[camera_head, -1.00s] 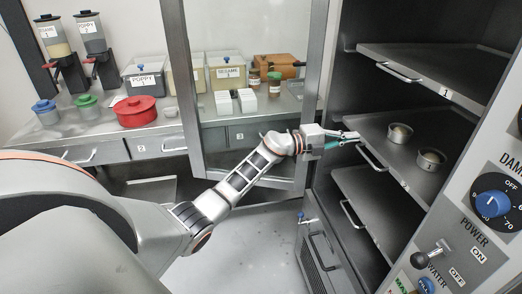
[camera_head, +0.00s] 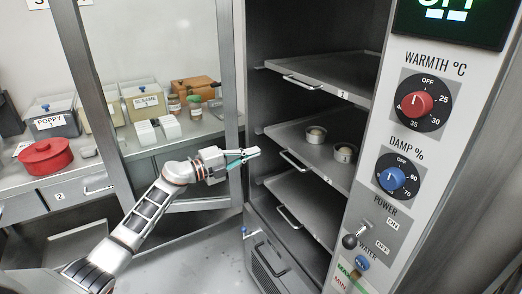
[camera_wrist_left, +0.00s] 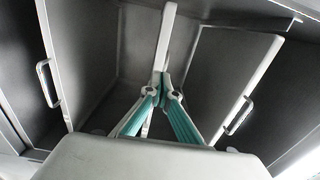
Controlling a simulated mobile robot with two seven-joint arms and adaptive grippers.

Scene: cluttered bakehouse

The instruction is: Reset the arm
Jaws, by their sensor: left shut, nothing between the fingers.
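My left arm (camera_head: 140,215) reaches in from the lower left in the head view. My left gripper (camera_head: 250,154) is in front of the open proofing cabinet, level with its middle shelf and just outside the shelf's front edge. Its green-padded fingers (camera_wrist_left: 160,92) meet at the tips in the left wrist view, with nothing between them. Shelf handles show on both sides of the fingers there. My right gripper is not in view.
The cabinet's middle shelf (camera_head: 290,132) carries two small round tins, one (camera_head: 316,134) beside the other (camera_head: 344,153). The upper shelf (camera_head: 320,78) is empty. The open glass door (camera_head: 228,75) stands left of the gripper. A control panel (camera_head: 384,225) with a red and a blue knob is at right.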

